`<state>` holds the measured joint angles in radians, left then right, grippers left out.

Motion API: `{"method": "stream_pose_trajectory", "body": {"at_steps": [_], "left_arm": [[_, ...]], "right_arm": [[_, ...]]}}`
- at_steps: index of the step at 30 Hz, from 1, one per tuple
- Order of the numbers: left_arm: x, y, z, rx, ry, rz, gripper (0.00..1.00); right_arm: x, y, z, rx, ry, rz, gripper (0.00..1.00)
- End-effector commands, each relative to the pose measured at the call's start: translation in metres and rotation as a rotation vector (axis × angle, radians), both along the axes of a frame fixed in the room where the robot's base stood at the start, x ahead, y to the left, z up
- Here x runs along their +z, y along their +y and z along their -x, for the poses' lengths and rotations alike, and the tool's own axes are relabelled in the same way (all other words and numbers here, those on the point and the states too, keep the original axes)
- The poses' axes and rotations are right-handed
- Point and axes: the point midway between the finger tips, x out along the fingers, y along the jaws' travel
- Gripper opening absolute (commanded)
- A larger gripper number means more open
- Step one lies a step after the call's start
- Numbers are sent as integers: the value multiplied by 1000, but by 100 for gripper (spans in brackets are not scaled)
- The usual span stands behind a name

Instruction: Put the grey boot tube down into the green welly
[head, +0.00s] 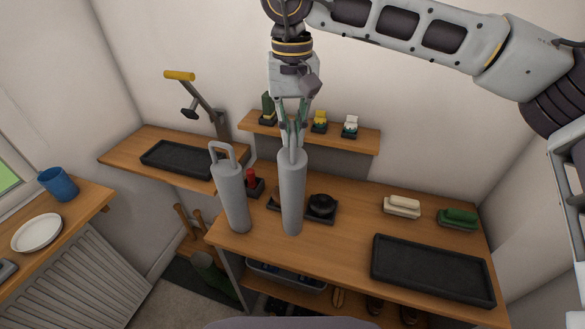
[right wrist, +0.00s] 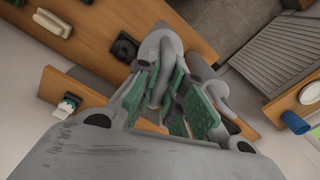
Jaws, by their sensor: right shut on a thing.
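My right gripper (head: 292,138) is shut on the top handle of a grey boot tube (head: 292,195), which hangs or stands upright over the bench. I cannot tell whether its base touches the wood. In the right wrist view, the green finger pads (right wrist: 170,100) close around the handle of this tube (right wrist: 158,48). A second grey tube (head: 232,198) with a loop handle stands just to its left. A dark green, boot-like shape (head: 207,268), likely the green welly, is low by the floor left of the bench, partly hidden. My left gripper is out of view.
The bench top (head: 345,240) holds a black tray (head: 432,270) at right, brushes (head: 402,206), a green brush (head: 458,217) and a round black tin (head: 321,204). A shelf (head: 350,138) with small items is behind. A yellow-handled boot jack-like tool (head: 180,76) rises at left.

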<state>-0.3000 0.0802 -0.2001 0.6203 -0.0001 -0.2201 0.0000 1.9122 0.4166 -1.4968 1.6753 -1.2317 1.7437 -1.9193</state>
Motion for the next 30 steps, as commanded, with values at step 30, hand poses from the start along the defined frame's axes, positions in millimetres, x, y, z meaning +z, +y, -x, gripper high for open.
{"method": "stream_pose_trajectory", "body": {"at_steps": [30], "left_arm": [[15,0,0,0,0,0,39]], "right_arm": [[-66,-1,0,-1,1,1,0]]}}
